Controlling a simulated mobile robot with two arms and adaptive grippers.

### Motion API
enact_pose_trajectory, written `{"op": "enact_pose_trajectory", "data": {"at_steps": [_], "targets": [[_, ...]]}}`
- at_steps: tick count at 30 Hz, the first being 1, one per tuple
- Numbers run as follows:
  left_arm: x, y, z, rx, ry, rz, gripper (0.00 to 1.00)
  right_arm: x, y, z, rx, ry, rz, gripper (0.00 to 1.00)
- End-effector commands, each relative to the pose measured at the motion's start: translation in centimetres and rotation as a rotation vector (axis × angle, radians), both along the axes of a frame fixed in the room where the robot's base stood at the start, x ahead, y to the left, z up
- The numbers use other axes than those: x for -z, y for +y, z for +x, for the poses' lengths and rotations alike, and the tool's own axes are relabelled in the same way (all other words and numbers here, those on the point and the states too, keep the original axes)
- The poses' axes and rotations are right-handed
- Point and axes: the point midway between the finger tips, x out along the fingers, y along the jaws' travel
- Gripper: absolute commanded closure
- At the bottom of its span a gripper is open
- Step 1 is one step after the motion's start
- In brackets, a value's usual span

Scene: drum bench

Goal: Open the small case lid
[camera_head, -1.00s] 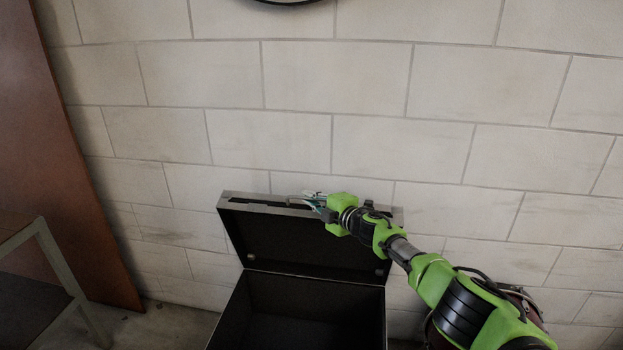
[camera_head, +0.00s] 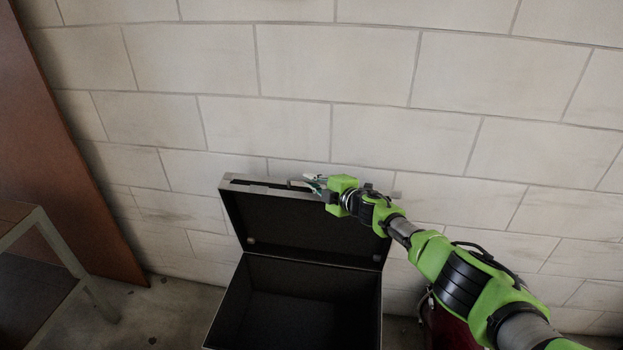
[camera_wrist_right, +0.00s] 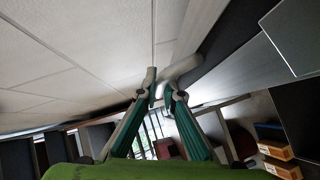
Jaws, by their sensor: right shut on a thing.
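The small case (camera_head: 232,300) is dark and stands on the floor by the wall. Its lid (camera_head: 290,228) is swung up, its dark inner side facing me, its top edge near the wall. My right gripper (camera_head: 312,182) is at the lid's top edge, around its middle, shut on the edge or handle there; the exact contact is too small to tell. In the right wrist view the two fingertips (camera_wrist_right: 163,88) are close together at a pale grey part beside the lid. My left gripper is not in view.
A pale block wall (camera_head: 330,60) rises right behind the case. A brown panel (camera_head: 60,150) leans at the left, with a metal-framed table (camera_head: 70,262) in front of it. A dark red object (camera_head: 445,325) is partly hidden behind my right arm. The case interior looks empty.

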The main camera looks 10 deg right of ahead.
Motion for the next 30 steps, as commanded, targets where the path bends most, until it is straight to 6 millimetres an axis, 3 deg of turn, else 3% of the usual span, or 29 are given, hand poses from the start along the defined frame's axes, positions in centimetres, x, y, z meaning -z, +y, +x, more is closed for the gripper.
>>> {"op": "enact_pose_trajectory", "data": {"at_steps": [7, 9, 30], "targets": [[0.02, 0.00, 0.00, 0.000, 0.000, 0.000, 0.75, 0.09, -0.04, -0.02, 0.000, 0.001, -0.002, 1.00], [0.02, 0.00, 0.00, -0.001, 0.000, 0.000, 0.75, 0.08, -0.05, -0.01, 0.000, 0.001, -0.002, 0.75], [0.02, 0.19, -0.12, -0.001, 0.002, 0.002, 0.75, -0.40, -0.61, -0.45, 0.001, -0.004, -0.002, 0.75]]}}
